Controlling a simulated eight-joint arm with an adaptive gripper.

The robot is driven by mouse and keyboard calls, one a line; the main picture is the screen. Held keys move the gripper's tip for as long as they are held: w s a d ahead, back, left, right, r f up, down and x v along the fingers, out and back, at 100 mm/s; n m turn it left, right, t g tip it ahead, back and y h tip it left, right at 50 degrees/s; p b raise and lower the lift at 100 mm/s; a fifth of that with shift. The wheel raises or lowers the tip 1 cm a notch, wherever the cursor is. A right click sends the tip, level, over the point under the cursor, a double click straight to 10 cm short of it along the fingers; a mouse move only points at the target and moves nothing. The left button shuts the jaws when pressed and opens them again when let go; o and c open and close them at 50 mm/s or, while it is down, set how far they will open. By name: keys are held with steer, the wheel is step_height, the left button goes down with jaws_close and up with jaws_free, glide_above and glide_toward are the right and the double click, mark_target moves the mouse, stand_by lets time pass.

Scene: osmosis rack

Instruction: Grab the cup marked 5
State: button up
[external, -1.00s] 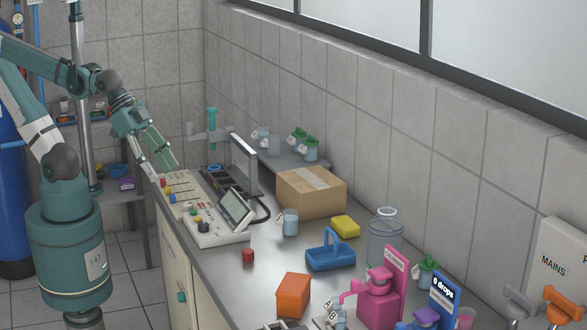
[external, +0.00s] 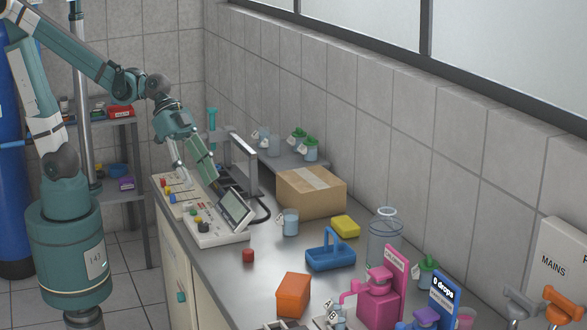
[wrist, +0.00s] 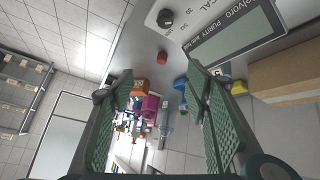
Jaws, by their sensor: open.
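Several clear cups with small white tags are in the external view; the numbers are too small to read, so I cannot tell which is marked 5. One cup (external: 290,222) stands on the bench in front of the cardboard box. Two open cups (external: 273,145) and two green-lidded cups (external: 310,150) stand on the raised shelf at the back. My gripper (external: 194,178) is open and empty above the control panel, apart from all the cups. In the wrist view its two padded fingers (wrist: 160,78) are spread wide with nothing between them.
A control panel with a tilted screen (external: 236,208) and a grey upright frame (external: 244,163) stand near my gripper. The cardboard box (external: 312,193), yellow sponge (external: 345,226), blue carrier (external: 330,259), orange box (external: 293,294) and pink dispenser (external: 377,300) occupy the bench.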

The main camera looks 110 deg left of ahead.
steer(key=w+a+f+m+t+h, duration=0.2)
steer(key=w+a, duration=0.5)
steer(key=w, duration=0.2)
steer(key=w+a+f+m+t+h+p, duration=0.1)
steer(key=w+a+f+m+t+h, duration=0.1)
steer(key=w+a, duration=0.4)
steer(key=shift+w+a+f+t+h, duration=0.15)
steer(key=shift+w+a+t+h, duration=0.2)
steer(key=shift+w, duration=1.5)
steer(key=shift+f+b, duration=0.85)
steer(key=shift+f, duration=2.1)
